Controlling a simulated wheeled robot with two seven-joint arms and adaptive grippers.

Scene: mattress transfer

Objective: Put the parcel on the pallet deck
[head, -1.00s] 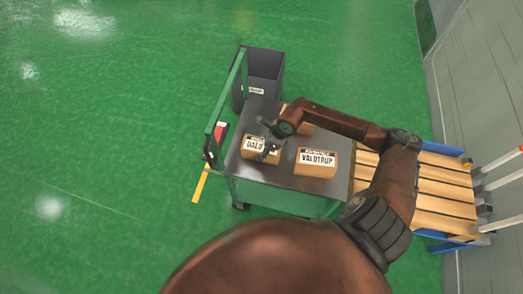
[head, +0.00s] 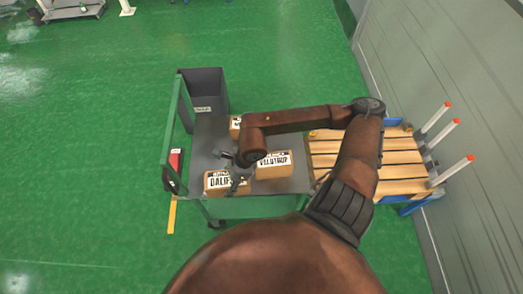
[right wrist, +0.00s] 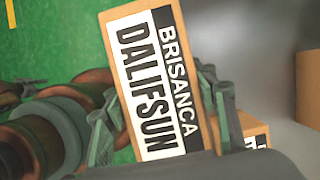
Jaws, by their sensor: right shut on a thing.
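The right gripper (head: 235,172) is shut on a brown parcel labelled BRISANCA DALIFSUN (head: 215,182), with a finger on either side of it. In the right wrist view, the parcel (right wrist: 152,75) lies between the fingers (right wrist: 160,118), its label facing the camera. In the head view it shows over the front edge of the grey cart top (head: 203,152); its height above the cart is hard to tell. The pallet deck (head: 390,172), of light wooden slats, is right of the cart and bare where seen; my arm hides part of it. My left gripper is not in view.
A VALUTRUP parcel (head: 275,170) stands on the cart close right of the held parcel; another parcel (head: 235,123) sits behind. The green cart rail (head: 172,120) is at left, a dark bin (head: 203,90) behind. Red-tipped white posts (head: 442,145) edge the pallet's right side.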

